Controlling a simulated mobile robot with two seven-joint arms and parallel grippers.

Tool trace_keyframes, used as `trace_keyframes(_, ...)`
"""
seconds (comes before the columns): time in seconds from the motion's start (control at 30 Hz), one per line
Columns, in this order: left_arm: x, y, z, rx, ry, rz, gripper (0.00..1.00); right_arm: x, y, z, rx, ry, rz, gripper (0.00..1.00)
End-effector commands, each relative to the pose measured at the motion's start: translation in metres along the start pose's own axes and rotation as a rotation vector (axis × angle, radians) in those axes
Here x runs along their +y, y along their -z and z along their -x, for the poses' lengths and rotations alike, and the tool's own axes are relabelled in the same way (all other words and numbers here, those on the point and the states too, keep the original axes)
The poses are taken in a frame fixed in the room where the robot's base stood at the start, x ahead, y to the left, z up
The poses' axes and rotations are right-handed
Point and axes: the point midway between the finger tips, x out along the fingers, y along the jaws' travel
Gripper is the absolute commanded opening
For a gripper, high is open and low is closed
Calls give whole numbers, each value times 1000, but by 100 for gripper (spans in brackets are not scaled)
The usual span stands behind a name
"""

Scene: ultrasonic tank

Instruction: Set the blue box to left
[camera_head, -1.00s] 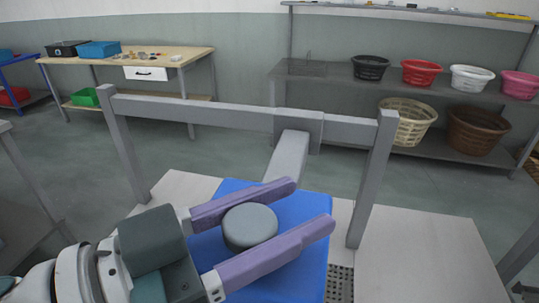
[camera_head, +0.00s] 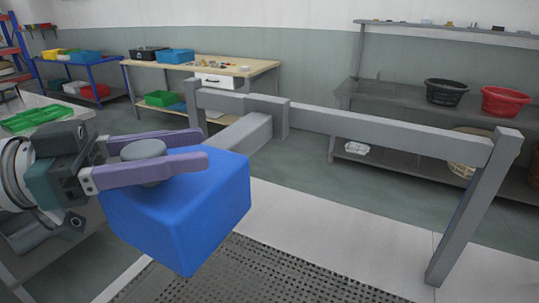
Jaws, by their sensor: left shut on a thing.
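The blue box (camera_head: 185,215) is in the left part of the head view, with a round grey knob (camera_head: 143,149) on its top. My left gripper (camera_head: 150,165) has its two purple fingers on either side of the knob and is shut on it. The box hangs tilted, apparently raised above the white tank top. Its far end is close to a grey bar (camera_head: 243,134) that reaches towards the camera from the frame. The right gripper is not in view.
A grey frame (camera_head: 390,133) with a post at the right spans the white top (camera_head: 340,232). A perforated dark grid (camera_head: 245,275) lies at the front. A table at the left bears a green tray (camera_head: 35,117). Shelves with baskets (camera_head: 446,92) and workbenches stand behind.

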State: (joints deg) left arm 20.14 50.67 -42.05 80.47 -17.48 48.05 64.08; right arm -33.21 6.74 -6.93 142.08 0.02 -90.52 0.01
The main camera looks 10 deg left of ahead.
Motion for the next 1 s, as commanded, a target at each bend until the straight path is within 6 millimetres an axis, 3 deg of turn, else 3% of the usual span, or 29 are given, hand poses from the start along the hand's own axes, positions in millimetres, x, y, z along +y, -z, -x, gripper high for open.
trace_keyframes(0.03, -9, -5, 8, 0, 3, -7, 0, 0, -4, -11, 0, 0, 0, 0)
trace_keyframes(0.23, -28, -2, 28, 1, 2, -6, 0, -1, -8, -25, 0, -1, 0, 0)
trace_keyframes(0.77, -38, 0, 37, -2, 6, 0, 0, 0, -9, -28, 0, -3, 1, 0)
trace_keyframes(0.8, -38, 0, 37, -2, 6, 0, 57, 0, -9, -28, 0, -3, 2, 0)
trace_keyframes(1.0, -37, 0, 36, -1, 3, -1, 80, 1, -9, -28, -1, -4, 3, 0)
